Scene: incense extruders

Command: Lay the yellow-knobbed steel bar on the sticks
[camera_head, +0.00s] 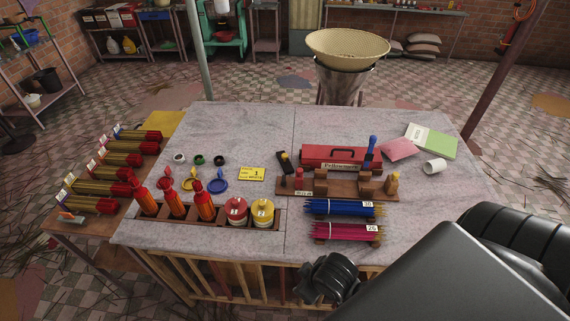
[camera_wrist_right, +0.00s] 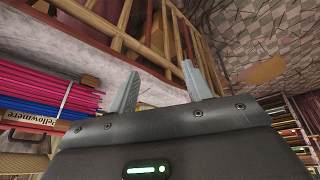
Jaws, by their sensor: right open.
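In front of the rack lie a bundle of blue sticks (camera_head: 340,207) and, nearer, a bundle of magenta sticks (camera_head: 340,231), both with white tags. The magenta sticks (camera_wrist_right: 50,85) and blue sticks (camera_wrist_right: 40,112) also show in the right wrist view. My right gripper (camera_wrist_right: 161,70) is open and empty, beside the table's front edge. My left gripper is not in view.
A red-knobbed piece (camera_head: 299,178) is at the rack's left. Orange bottles and two numbered jars stand in a tray (camera_head: 150,226) at the left.

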